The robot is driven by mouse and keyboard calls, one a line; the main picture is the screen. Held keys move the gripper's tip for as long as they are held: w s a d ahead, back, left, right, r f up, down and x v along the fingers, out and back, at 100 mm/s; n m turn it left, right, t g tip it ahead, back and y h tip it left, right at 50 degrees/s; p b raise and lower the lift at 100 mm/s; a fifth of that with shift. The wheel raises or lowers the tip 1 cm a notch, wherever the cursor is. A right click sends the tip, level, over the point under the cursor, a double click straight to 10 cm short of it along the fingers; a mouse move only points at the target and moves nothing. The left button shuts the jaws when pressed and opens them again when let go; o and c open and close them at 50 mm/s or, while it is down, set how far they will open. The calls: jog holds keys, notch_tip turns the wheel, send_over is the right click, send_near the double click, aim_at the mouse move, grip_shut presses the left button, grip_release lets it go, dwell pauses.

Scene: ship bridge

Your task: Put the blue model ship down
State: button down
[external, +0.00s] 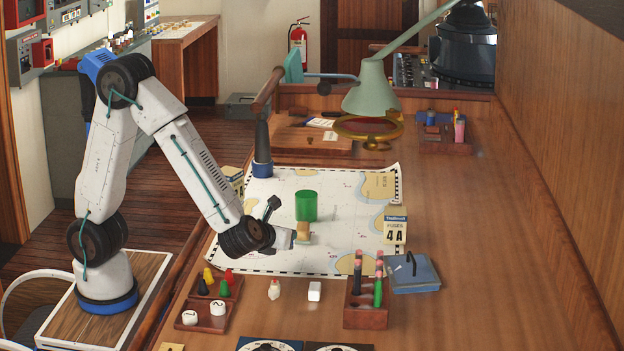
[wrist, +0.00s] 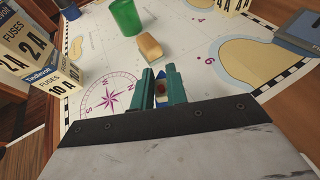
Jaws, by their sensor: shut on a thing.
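My gripper (wrist: 161,78) has teal fingers, which are closed on the blue model ship (wrist: 161,92). Only a small part of the ship shows between the fingers, blue with white and a reddish-brown spot. In the external view my gripper (external: 287,239) is low over the chart (external: 350,225), and I cannot make out the ship there. I cannot tell whether the ship touches the chart. A tan block (wrist: 150,46) lies on the chart just beyond the fingers. It also shows in the external view (external: 303,231).
A green cup (external: 306,206) stands behind the tan block. Fuse boxes (wrist: 38,50) stand left of my gripper, and another (external: 396,229) stands at the chart's right. Wooden trays of pieces (external: 208,314) and a blue case (external: 414,273) are nearer. The chart between cup and right fuse box is clear.

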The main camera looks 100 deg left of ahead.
send_over(328, 264)
jog(key=shift+s+a+f, duration=0.1)
jog(key=shift+f, duration=2.15)
jog(key=c, duration=1.4)
grip_release()
